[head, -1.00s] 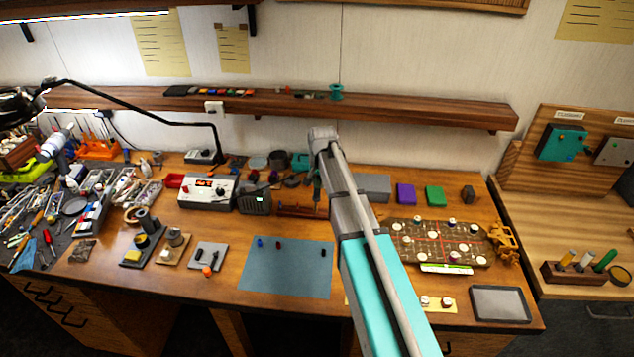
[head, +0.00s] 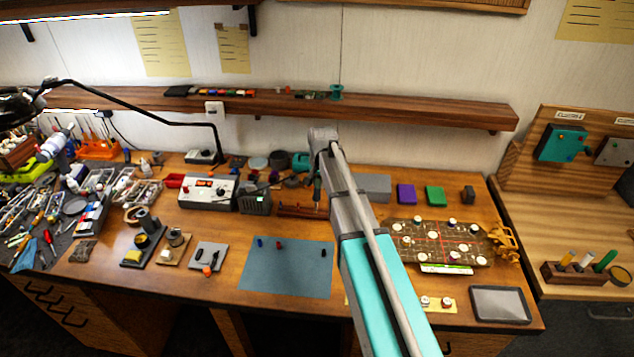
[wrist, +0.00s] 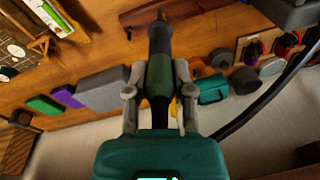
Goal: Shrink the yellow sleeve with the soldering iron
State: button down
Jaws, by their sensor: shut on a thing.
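My gripper (wrist: 152,88) is shut on the soldering iron (wrist: 159,75), which has a green grip and a dark front end. In the wrist view the iron points away from the gripper toward the wooden bench. In the head view the iron (head: 317,187) hangs roughly upright beside my arm, near a brown rack (head: 297,211). My arm hides the gripper's jaws there. I cannot make out the yellow sleeve in either view. A brown board (head: 405,256) with red lines and white round posts lies to the right of my arm, partly hidden by it.
A soldering station (head: 208,193) stands left of the iron. A blue mat (head: 287,280) with a few small pieces lies in front. Grey, purple (head: 406,194) and green (head: 435,196) boxes stand behind the board. A grey tray (head: 500,305) lies at the front right.

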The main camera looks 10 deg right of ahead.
jog(key=shift+s+a+r+p, duration=0.1)
jog(key=shift+s+r+p, duration=0.05)
jog(key=shift+r+p, duration=1)
jog(key=shift+s+r+p, duration=0.15)
jog(key=shift+r+p, duration=0.95)
jog(key=shift+r, duration=0.1)
jog(key=shift+s+a+r+p, duration=0.1)
jog(key=shift+s+r+p, duration=0.05)
jog(key=shift+r+p, duration=1)
jog(key=shift+f, duration=0.1)
